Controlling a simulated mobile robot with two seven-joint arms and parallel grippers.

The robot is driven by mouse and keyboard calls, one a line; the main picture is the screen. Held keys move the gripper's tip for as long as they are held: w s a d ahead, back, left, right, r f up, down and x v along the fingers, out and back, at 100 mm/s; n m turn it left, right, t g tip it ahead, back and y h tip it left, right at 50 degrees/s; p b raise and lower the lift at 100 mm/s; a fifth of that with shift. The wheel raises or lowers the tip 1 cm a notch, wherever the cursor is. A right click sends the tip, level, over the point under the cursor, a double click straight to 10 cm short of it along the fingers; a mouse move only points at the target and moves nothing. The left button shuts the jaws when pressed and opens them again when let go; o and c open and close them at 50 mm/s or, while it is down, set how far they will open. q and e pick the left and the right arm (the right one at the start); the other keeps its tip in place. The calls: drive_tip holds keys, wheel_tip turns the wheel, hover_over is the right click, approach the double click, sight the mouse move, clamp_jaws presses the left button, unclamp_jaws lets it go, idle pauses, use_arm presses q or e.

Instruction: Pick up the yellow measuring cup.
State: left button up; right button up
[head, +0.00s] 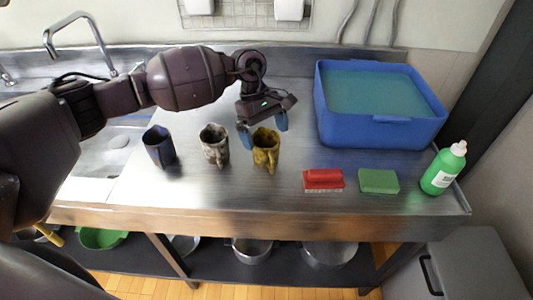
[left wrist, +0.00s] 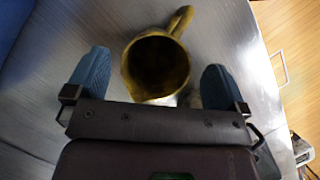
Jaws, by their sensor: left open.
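The yellow measuring cup (head: 265,152) stands upright on the steel counter, at the right end of a row of cups. Its handle faces the counter's front edge in the head view. My left gripper (head: 263,135) is open just behind and above it, fingers pointing down. In the left wrist view the yellow cup (left wrist: 157,66) shows its open mouth, between and a little beyond the two blue fingertips of my left gripper (left wrist: 155,78). No contact is clear. My right gripper is not in view.
A grey mottled cup (head: 214,144) and a dark blue cup (head: 159,146) stand left of the yellow cup. A red brush (head: 323,180), a green sponge (head: 378,181) and a green bottle (head: 443,168) lie or stand to the right. A blue water tub (head: 375,134) is behind them.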

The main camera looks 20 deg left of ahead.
sight(267, 155)
use_arm(q)
drive_tip(key=x, duration=0.4)
drive_tip(key=shift+d+f, duration=0.1)
drive_tip(key=shift+f, duration=0.25)
drive_tip(key=c, duration=0.9)
